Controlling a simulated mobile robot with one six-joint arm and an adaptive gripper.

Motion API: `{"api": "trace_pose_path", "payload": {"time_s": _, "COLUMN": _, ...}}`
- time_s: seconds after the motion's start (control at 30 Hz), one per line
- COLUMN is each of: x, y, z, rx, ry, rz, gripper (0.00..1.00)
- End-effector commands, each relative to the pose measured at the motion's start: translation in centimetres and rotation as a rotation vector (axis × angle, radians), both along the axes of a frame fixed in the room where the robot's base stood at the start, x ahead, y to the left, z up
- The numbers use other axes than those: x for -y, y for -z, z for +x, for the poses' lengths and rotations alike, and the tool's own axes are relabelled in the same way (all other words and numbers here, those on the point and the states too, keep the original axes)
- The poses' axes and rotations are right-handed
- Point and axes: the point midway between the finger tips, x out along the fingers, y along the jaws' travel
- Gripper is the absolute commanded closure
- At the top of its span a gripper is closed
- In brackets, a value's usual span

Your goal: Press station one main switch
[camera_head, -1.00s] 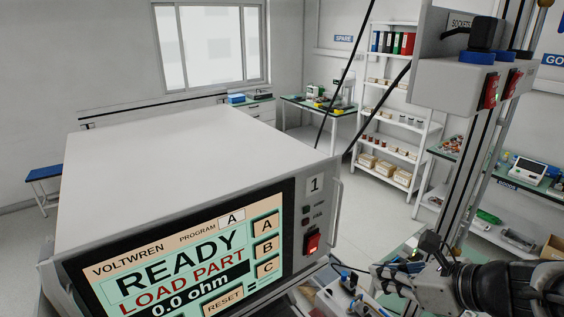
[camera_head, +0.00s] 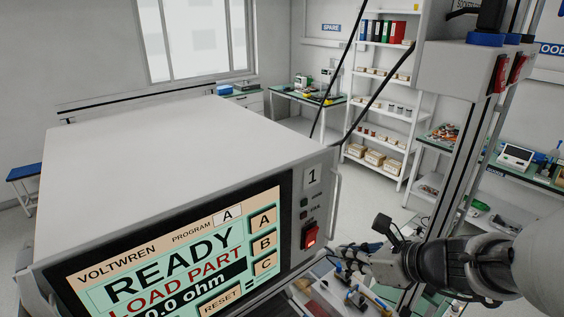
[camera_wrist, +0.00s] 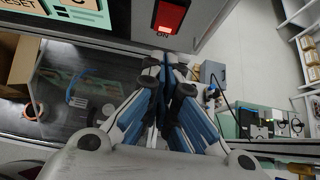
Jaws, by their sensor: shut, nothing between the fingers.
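The station one tester is a grey box (camera_head: 140,140) marked with a "1" plate (camera_head: 313,176). Its screen (camera_head: 170,255) reads READY, LOAD PART and 0.0 ohm. The red rocker main switch (camera_head: 310,235) is low on the right of its front. In the wrist view the red switch (camera_wrist: 170,16) shows at the top, with "ON" below it. My gripper (camera_head: 338,252) is just right of the switch in the head view. In the wrist view my gripper (camera_wrist: 168,62) has its fingers together, pointing towards the switch, with a small gap visible in the picture.
A grey post with a box bearing two red switches (camera_head: 500,72) stands at the right, close to my arm. A bench with small parts (camera_head: 345,295) lies below my gripper. White shelves (camera_head: 385,110) stand behind. Dark cables hang behind the tester.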

Motion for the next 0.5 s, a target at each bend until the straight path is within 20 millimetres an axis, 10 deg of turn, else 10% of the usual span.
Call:
{"api": "trace_pose_path", "payload": {"time_s": 0.17, "x": -1.9, "y": 2.7, "z": 2.4, "rx": -0.003, "ry": -0.005, "rz": 0.001, "gripper": 1.00}}
{"api": "trace_pose_path", "payload": {"time_s": 0.5, "x": -3.7, "y": 1.7, "z": 5.5, "rx": 0.000, "ry": -0.001, "rz": -0.001, "gripper": 1.00}}
